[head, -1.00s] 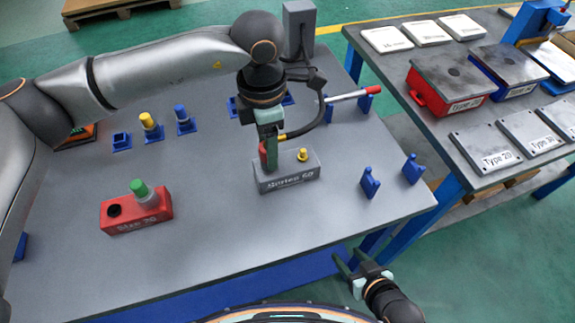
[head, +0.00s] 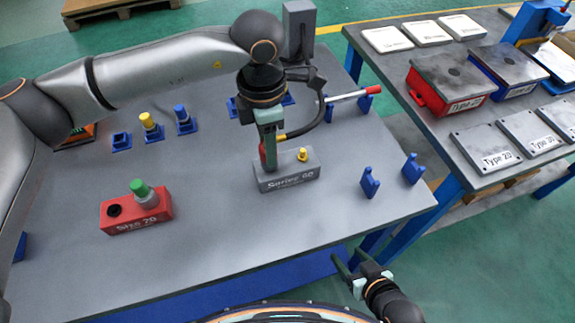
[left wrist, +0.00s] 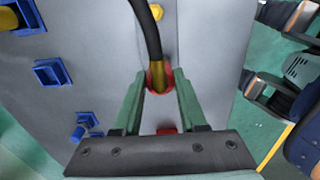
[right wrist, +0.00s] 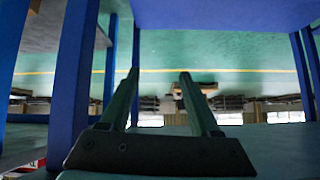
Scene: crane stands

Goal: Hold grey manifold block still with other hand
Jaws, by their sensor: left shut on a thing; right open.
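The grey manifold block (head: 290,180), labelled on its front, sits on the grey table, with a small yellow fitting (head: 303,155) on top. My left gripper (head: 268,163) stands upright over the block's left end, shut on a red collar (left wrist: 154,80). A yellow fitting (left wrist: 159,74) and a black hose rise from the collar. The fingers hide how the collar meets the block. My right gripper (head: 351,256) is open and empty, off the table's front edge and well apart from the block. Its open fingers also show in the right wrist view (right wrist: 159,76).
A red block (head: 150,220) with a green-topped part stands left on the table. Blue holders (head: 370,184) stand to the right. A red-tipped lever (head: 350,96) lies behind. A second table (head: 440,130) carries boxes and plates. The table in front of the grey block is clear.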

